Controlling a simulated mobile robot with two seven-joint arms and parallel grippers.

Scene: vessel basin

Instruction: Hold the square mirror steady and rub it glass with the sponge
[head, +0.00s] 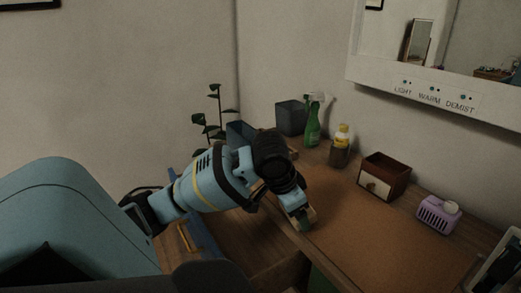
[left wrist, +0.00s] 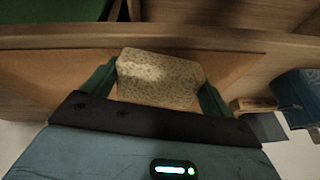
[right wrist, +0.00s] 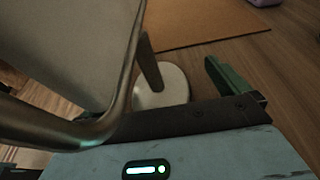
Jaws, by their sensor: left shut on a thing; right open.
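The sponge (left wrist: 158,78), a pale speckled block, is between the green fingers of my left gripper (left wrist: 157,88), which is shut on it. In the head view my left gripper (head: 303,216) is low over the left part of the brown mat. The square mirror (right wrist: 70,45) fills the left of the right wrist view, with a metal frame, a post and a round pale base (right wrist: 163,88). My right gripper (right wrist: 165,85) is open close to the frame; one green finger shows, and the other is hidden behind the frame. In the head view, a framed edge at lower right (head: 497,262) may be the mirror.
The brown mat (head: 375,235) is largely clear. Behind it stand a green spray bottle (head: 312,127), a yellow-capped bottle (head: 340,147), a wooden box (head: 384,176) and a purple container (head: 438,213). A dark bin (head: 291,118) and plant (head: 212,115) are farther back. A wall mirror cabinet (head: 435,92) hangs above.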

